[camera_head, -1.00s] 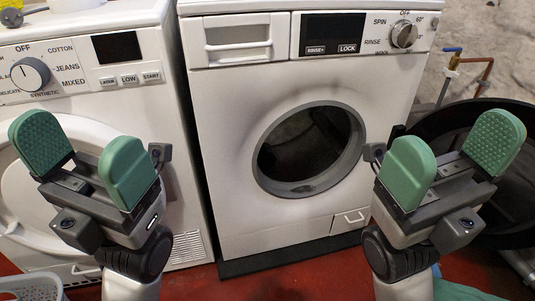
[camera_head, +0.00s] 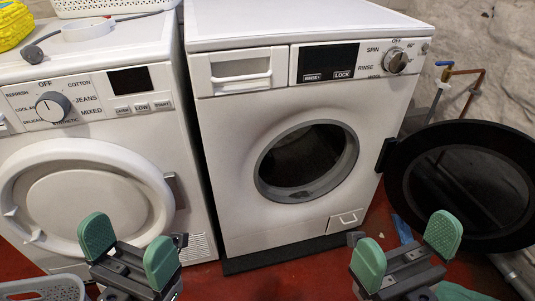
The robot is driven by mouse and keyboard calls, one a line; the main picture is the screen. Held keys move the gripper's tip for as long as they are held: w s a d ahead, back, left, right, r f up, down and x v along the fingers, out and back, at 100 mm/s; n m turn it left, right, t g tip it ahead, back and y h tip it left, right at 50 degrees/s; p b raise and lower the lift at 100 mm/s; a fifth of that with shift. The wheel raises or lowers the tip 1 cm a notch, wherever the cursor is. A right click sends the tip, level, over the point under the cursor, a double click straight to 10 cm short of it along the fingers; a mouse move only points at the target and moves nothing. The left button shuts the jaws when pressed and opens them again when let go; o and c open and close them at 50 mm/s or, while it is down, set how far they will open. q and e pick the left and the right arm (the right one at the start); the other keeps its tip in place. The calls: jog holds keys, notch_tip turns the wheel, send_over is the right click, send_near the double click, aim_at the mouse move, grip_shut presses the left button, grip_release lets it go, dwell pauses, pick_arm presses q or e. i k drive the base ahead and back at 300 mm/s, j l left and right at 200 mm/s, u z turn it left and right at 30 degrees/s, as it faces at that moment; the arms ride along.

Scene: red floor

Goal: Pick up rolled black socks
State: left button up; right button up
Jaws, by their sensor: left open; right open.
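No rolled black socks can be made out in this view. The inside of the open washing machine drum (camera_head: 300,158) is dark, and I cannot tell what lies in it. My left gripper (camera_head: 128,254) is open and empty, low in front of the left machine. My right gripper (camera_head: 405,254) is open and empty, low in front of the right part of the washing machine (camera_head: 235,160).
The washing machine's round door (camera_head: 465,185) stands swung open to the right. The left machine (camera_head: 90,190) has its door shut. A grey basket (camera_head: 42,288) is at the lower left. Blue cloth (camera_head: 402,229) lies on the red floor. A white basket (camera_head: 110,6) stands on the left machine.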

aim_at(269, 159)
jog(key=i+l+u, duration=0.1)
jog(key=u, duration=0.3)
jog(key=i+l+u, duration=0.15)
jog(key=i+u, duration=0.2)
jog(key=k, duration=0.05)
